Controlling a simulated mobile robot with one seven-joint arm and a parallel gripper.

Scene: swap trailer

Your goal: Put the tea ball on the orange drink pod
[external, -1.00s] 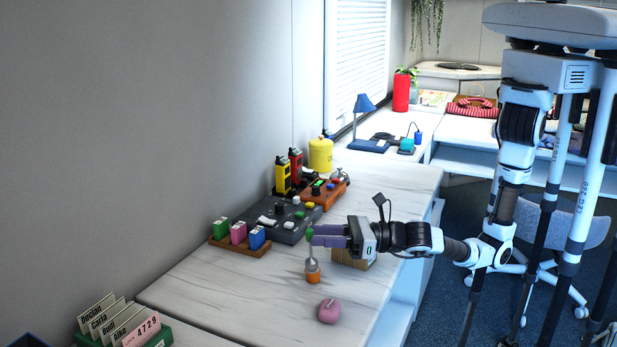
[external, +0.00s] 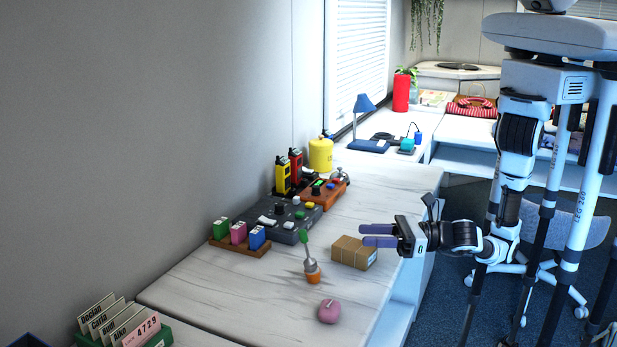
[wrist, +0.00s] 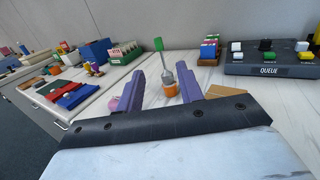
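The tea ball (external: 309,258) has a silver ball end and a green-tipped handle. It stands on top of the orange drink pod (external: 313,277), its handle pointing up and leaning a little to the left. In the wrist view the tea ball (wrist: 167,68) and the orange drink pod (wrist: 171,90) show beyond and between my fingers. My gripper (external: 364,236) is open and empty, to the right of the tea ball and apart from it. Its two purple fingers (wrist: 170,84) are spread in the wrist view.
A cardboard box (external: 353,254) lies right of the pod, close below my gripper. A pink round object (external: 329,311) sits in front. A wooden rack of coloured blocks (external: 240,245) and a grey button panel (external: 284,222) stand behind. Marble counter is clear at front left.

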